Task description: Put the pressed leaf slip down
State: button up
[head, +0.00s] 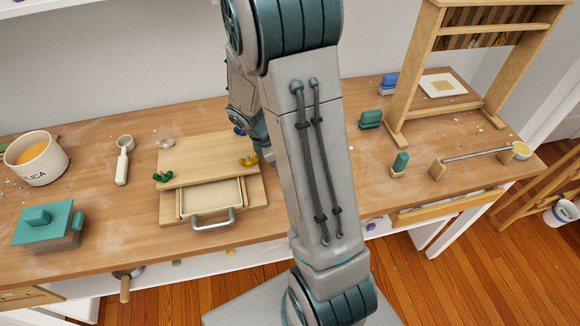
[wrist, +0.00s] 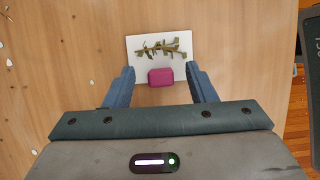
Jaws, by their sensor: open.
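The pressed leaf slip is a white card (wrist: 136,52) with a green-brown leaf sprig across it and a magenta block-like tab (wrist: 160,77) at its near edge. In the wrist view it appears flat against the wooden worktop (wrist: 80,60). My gripper (wrist: 160,71) is open, with one blue finger on each side of the tab and a visible gap to each. I cannot tell whether the card's underside fully touches the wood. In the head view my arm hides the gripper, and I cannot make out this slip.
A wooden board with a cream tray (head: 212,197) and metal handle stands left of my arm. A teal-lidded box (head: 47,226) and white pot (head: 36,160) are farther left. A wooden frame (head: 412,80) stands right. A dark device (wrist: 310,45) edges the wrist view.

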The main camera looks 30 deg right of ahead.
jog(key=shift+s+d+f, duration=0.1)
jog(key=shift+d+f, duration=0.1)
jog(key=shift+f, duration=0.35)
grip_shut()
jog(key=shift+r, duration=0.15)
